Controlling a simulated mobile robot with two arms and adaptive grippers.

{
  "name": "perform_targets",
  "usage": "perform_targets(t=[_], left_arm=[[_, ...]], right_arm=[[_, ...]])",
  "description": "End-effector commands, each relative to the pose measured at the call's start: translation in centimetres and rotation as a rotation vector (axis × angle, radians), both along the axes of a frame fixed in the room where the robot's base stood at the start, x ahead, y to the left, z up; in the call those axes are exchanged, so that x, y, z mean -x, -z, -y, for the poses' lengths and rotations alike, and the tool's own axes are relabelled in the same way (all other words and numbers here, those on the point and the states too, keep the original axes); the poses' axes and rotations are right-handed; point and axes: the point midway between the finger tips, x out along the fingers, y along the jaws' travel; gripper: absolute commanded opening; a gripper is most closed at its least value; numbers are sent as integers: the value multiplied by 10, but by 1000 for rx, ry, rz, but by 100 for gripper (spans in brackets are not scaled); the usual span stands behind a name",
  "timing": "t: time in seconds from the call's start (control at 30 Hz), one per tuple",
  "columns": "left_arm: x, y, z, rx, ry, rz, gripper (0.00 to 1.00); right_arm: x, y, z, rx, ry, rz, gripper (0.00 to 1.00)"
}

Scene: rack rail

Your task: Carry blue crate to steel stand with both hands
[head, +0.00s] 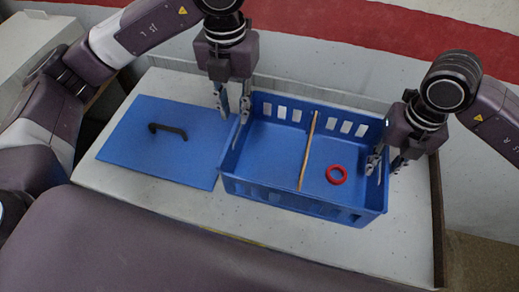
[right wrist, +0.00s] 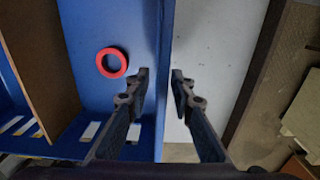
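The blue crate (head: 300,203) stands upright on a pale speckled table (head: 150,197). Inside lie a thin tan divider (head: 308,150) and a red ring (head: 336,174), which also shows in the right wrist view (right wrist: 112,62). My left gripper (head: 234,112) is open at the crate's left wall, fingers apart near the rim. My right gripper (head: 384,161) is open at the right wall. In the right wrist view its fingers (right wrist: 162,85) sit either side of that wall's rim, with gaps visible. I cannot make out a steel stand in these views.
A flat blue panel (head: 125,150) with a black handle (head: 168,130) lies on the table left of the crate. A pale wall with a red band (head: 330,25) runs behind the table. A narrow bare strip of table lies right of the crate.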

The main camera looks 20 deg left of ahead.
Motion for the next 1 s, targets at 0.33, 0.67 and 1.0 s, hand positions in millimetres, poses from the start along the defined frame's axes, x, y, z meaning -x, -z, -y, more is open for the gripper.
perform_targets(t=[0.33, 0.67, 1.0], left_arm=[[0, 0, 0, 0, 0, 0, 22], [0, 0, 0, 0, 0, 0, 22], [0, -1, 0, 0, 0, 0, 22]], right_arm=[[0, -55, 0, 0, 0, 1, 22], [0, -60, 0, 1, 0, -1, 22], [0, -61, 0, 0, -1, -1, 22]])
